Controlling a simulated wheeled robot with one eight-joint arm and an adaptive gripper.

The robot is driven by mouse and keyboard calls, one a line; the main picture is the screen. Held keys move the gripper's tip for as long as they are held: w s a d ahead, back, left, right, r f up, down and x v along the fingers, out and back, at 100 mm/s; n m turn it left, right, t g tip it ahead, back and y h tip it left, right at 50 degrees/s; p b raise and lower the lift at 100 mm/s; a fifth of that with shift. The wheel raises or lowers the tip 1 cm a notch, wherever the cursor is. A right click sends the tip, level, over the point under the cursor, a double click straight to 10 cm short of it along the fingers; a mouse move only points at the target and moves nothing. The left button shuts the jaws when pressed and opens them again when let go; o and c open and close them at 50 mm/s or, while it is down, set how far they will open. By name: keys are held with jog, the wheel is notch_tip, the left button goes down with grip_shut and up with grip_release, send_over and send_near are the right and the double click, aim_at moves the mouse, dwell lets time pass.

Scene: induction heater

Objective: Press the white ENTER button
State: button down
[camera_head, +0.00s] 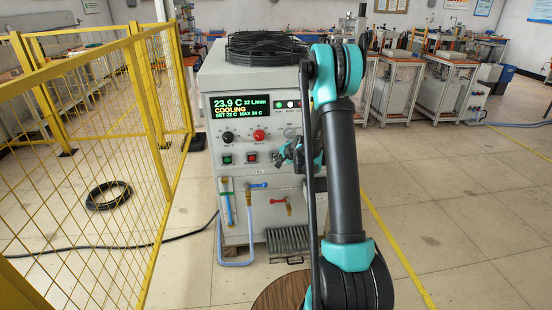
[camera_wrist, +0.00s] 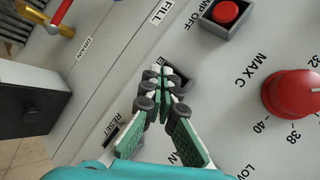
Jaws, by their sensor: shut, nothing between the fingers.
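My gripper (camera_wrist: 160,78) is shut and empty, with its fingertips pointing at the heater's grey front panel. Behind the fingertips in the wrist view is a dark square button housing (camera_wrist: 178,76), mostly covered. A label starting with "E" shows beside it, the rest hidden. The white button face cannot be made out, and I cannot tell whether the fingertips touch it. In the head view my gripper (camera_head: 290,154) is in front of the panel, right of the red button (camera_head: 251,156); the white button is hidden there.
The red "MP OFF" button (camera_wrist: 226,12) and the red MAX C knob (camera_wrist: 294,94) are close by. The display (camera_head: 240,107) reads COOLING, 23.9 C. A yellow fence (camera_head: 140,100) stands left; the floor at right is clear.

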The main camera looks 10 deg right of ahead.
jog(key=shift+s, duration=0.5)
jog(key=shift+s, duration=0.1)
jog(key=s, duration=0.4)
jog(key=shift+s, duration=0.4)
dwell(0.4)
